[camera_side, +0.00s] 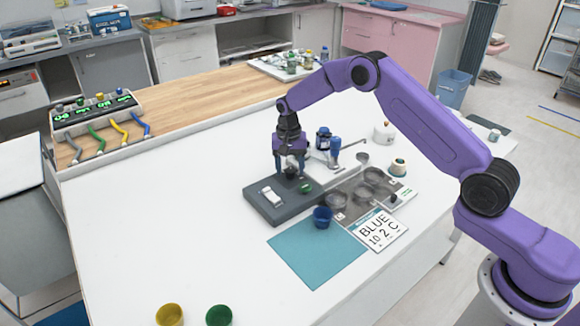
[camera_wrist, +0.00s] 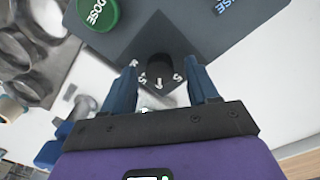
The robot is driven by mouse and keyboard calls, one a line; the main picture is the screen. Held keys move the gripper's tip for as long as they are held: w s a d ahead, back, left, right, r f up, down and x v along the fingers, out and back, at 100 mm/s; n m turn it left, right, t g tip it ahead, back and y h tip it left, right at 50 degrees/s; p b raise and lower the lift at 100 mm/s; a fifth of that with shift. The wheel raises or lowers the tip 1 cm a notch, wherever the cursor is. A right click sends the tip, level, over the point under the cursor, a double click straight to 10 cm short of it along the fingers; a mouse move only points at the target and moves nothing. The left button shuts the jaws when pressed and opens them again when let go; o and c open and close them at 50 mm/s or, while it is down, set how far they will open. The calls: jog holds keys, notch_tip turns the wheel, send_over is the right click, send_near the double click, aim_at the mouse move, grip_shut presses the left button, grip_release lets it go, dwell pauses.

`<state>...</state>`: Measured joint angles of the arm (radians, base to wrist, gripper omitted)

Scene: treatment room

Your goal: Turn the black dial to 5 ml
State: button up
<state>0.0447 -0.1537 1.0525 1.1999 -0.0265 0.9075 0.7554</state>
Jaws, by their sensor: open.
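The black dial (camera_wrist: 160,66) sits on the dark grey dispenser box (camera_side: 262,208), whose panel also shows in the wrist view (camera_wrist: 205,38). White figures are printed on the panel around the dial; I cannot tell which one the dial points to. My gripper (camera_side: 291,172) points down over the back of the box. In the wrist view my gripper's (camera_wrist: 161,68) two blue fingers are open, one on each side of the dial, with gaps between. In the side view the fingers largely hide the dial.
A green DOSE button (camera_wrist: 97,12) and a white switch (camera_side: 271,195) are on the same box. A blue cup (camera_side: 322,217) stands at the teal mat's (camera_side: 310,258) edge, beside a card reading BLUE 10 2 C (camera_side: 378,231). A grey tray (camera_side: 350,205) lies right of the box.

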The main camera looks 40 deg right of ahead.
jog(key=c, duration=1)
jog(key=shift+c, duration=0.2)
jog(key=shift+n, duration=0.3)
jog(key=n, duration=0.4)
jog(key=shift+n, duration=2)
jog(key=o, duration=1)
